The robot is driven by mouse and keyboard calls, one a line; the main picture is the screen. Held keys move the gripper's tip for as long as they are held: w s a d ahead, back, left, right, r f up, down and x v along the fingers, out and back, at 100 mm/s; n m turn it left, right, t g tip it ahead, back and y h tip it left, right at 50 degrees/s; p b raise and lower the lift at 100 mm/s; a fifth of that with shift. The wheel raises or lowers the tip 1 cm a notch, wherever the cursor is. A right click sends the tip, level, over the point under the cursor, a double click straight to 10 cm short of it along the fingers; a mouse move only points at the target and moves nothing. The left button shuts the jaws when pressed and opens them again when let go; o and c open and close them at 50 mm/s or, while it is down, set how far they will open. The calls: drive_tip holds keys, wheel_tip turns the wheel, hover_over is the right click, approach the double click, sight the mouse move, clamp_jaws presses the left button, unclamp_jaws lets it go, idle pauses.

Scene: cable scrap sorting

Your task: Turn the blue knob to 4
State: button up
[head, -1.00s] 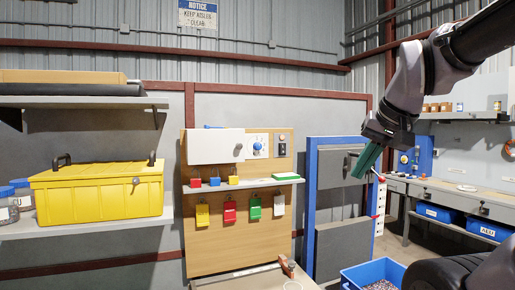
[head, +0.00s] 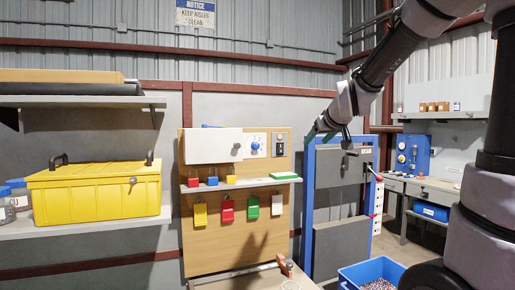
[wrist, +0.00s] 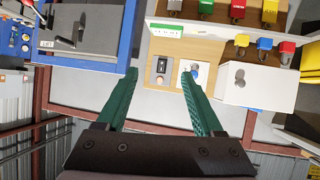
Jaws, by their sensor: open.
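The blue knob (head: 255,145) sits on a white dial plate on the wooden panel (head: 225,244), right of the white cabinet door. The dial's numbers are too small to read, so I cannot tell its setting. In the wrist view, which is upside down, the knob (wrist: 195,69) shows beside the tip of the right-hand finger, partly covered by it. My gripper (head: 318,137) has green fingers and is to the right of the knob in the head view, apart from it. The open fingers (wrist: 158,74) hold nothing.
A white cabinet door (head: 213,146) with a round handle is left of the dial. A dark switch box (head: 280,145) is right of it. A shelf with small padlocks is below. A blue-framed rack (head: 310,210) stands right of the panel.

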drive_tip(key=w+a+f+n+t+y, duration=0.1)
drive_tip(key=w+a+n+t, duration=0.15)
drive_tip(key=w, duration=0.35)
drive_tip(key=w+a+f+n+t, duration=0.1)
drive_tip(key=w+a+n, duration=0.25)
drive_tip(key=w, duration=0.35)
drive_tip(key=n+t+y, duration=0.2)
drive_tip(key=n+y, duration=0.1)
drive_tip(key=n, duration=0.1)
approach(257, 146)
drive_tip(key=shift+g, duration=0.25)
drive_tip(key=x, duration=0.9)
drive_tip(key=shift+w+r, duration=0.2)
drive_tip(key=shift+w, duration=0.1)
clamp_jaws()
